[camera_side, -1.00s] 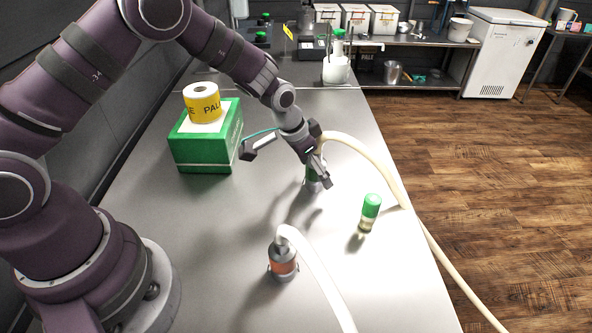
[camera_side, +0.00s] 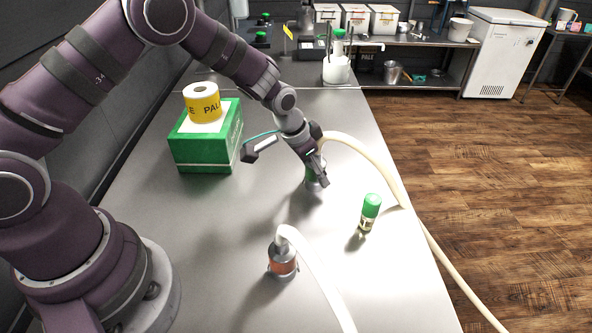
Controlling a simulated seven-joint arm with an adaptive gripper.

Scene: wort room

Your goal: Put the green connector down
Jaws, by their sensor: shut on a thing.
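My gripper (camera_side: 318,174) is shut on the green connector (camera_side: 309,175) over the middle of the steel bench. The connector has a green band and a grey metal lower end, and my fingers partly hide it. A cream hose runs from behind my gripper over the bench's right edge. The connector's lower end is at or very near the bench top; I cannot tell whether it touches.
An orange-banded connector (camera_side: 283,267) with a white hose (camera_side: 318,277) stands in front. A green-capped vial (camera_side: 369,212) stands to the right. A green box (camera_side: 205,150) with a yellow tape roll (camera_side: 203,106) is at the left. Bare bench (camera_side: 215,215) lies between.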

